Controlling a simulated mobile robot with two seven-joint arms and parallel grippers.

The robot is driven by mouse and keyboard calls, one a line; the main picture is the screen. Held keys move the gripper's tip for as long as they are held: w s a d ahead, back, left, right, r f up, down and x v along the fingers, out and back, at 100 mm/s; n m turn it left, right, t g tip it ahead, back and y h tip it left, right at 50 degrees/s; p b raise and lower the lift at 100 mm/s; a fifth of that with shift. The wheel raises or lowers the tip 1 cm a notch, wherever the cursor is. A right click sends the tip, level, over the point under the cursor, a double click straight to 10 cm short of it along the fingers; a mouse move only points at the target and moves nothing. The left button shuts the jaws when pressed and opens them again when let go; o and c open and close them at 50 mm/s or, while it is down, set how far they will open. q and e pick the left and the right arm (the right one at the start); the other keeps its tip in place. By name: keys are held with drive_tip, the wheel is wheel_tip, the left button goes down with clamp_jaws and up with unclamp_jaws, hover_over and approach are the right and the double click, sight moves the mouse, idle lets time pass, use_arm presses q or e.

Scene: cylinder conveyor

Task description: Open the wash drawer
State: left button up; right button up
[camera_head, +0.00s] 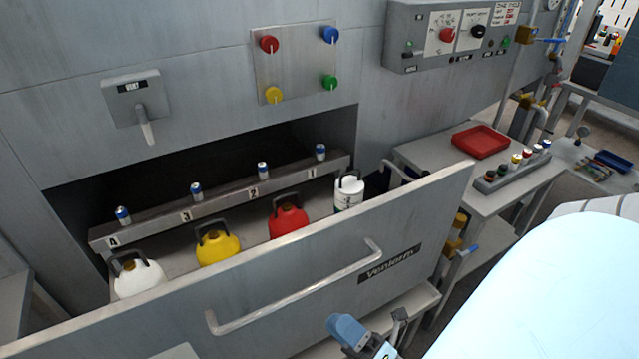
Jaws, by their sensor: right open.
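The wash drawer (150,318) stands pulled out from the grey machine, its inside showing. Its long bar handle (300,292) runs across the front panel, left of a dark name plate (389,264). In the drawer stand a white jug (138,281), a yellow jug (218,247), a red jug (288,222) and a white container with a dark handle (349,193). My right gripper (374,330) is open at the bottom edge, below and in front of the handle, apart from it. Its lower part is cut off. My left gripper is not in view.
A numbered ledge (222,205) with several small cans lies behind the jugs. Four coloured knobs (298,66) and a lever (144,125) sit on the wall above. At right, a table (430,153) holds a red tray (481,141) and a rack of small bottles (512,172).

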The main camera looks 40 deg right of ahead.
drive_tip(key=v, duration=0.4)
drive_tip(key=shift+s+d+f, duration=0.1)
drive_tip(key=shift+s+f, duration=0.1)
drive_tip(key=shift+s, duration=0.1)
idle(0.3)
drive_tip(key=shift+s, duration=0.1)
